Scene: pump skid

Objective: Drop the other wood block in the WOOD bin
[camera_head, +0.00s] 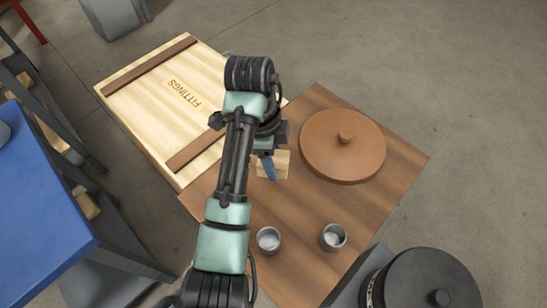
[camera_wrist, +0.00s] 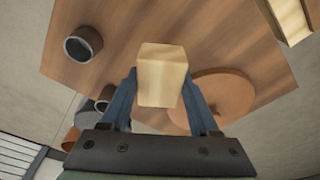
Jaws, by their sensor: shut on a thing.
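My gripper (camera_head: 268,165) hangs over the brown wooden tabletop, and its blue fingers are shut on a pale wood block (camera_head: 281,163). In the wrist view the block (camera_wrist: 163,72) sits between the two blue fingers of my gripper (camera_wrist: 160,88), with its end facing the camera. The block looks held above the tabletop, though its exact height is hard to tell. No bin with a WOOD label is readable in either view.
The tabletop (camera_head: 300,205) bears a round brown lid-like disc (camera_head: 343,150) and two grey cups (camera_head: 268,239) (camera_head: 333,236). A wooden crate marked FITTINGS (camera_head: 150,85) stands at the upper left. A blue-topped table (camera_head: 40,190) is at the left, a black round object (camera_head: 425,282) at lower right.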

